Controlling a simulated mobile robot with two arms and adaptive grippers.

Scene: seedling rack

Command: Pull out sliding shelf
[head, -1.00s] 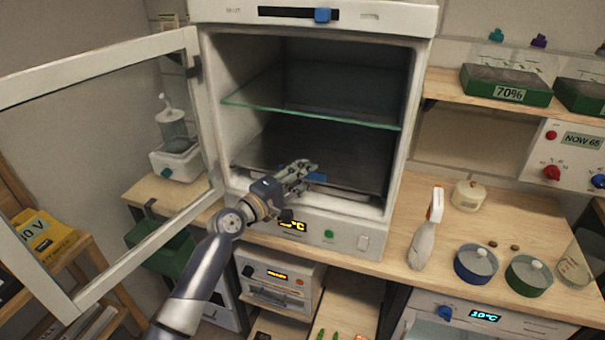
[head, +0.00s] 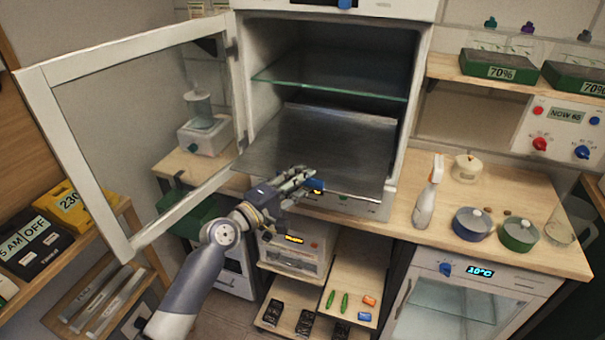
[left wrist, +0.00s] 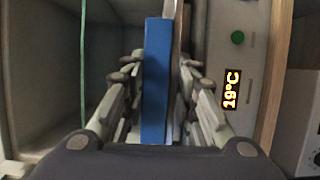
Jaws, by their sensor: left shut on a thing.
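The sliding shelf (head: 315,150) is a dark metal sheet in the lower part of the white cabinet (head: 410,120). It sticks out past the cabinet's front opening. Its blue handle (head: 314,186) is at the front edge. My left gripper (head: 298,183) is shut on the blue handle. In the left wrist view the blue handle (left wrist: 155,80) stands between the two fingers. The cabinet's glass door (head: 140,120) is swung open to the left. My right gripper is not in view.
A fixed glass shelf (head: 335,78) sits above the sliding shelf inside the cabinet. A spray bottle (head: 428,195), a blue pot (head: 472,224) and a green pot (head: 519,233) stand on the bench to the right. Lower wooden shelves (head: 350,270) hold small items.

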